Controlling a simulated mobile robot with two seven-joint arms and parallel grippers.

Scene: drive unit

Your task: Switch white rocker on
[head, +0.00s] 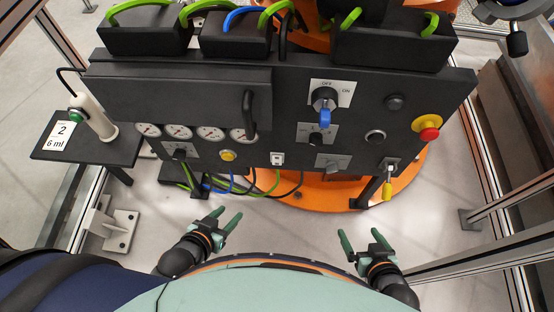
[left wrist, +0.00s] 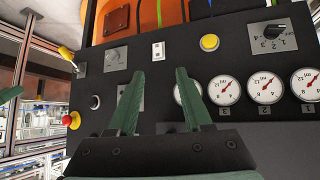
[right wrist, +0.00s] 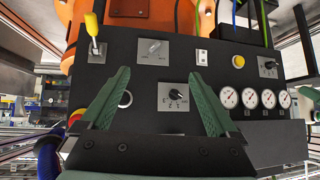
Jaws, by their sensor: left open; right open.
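The white rocker (head: 277,159) is a small white switch low on the middle of the dark panel, right of the yellow button. It also shows in the left wrist view (left wrist: 158,50), above and between the fingertips, and in the right wrist view (right wrist: 202,57). Its on or off position is too small to tell. My left gripper (head: 227,212) is open and empty, below and left of the rocker, apart from the panel. My right gripper (head: 359,232) is open and empty, below and right of the rocker, also apart from the panel.
The dark panel (head: 300,100) carries gauges (head: 179,132), a yellow button (head: 228,156), a blue-handled switch (head: 325,110), a red emergency button (head: 429,134) and a yellow-tipped lever (head: 388,185). Cables hang below the panel. A side shelf (head: 60,150) holds a white cylinder (head: 97,115). Floor before the panel is free.

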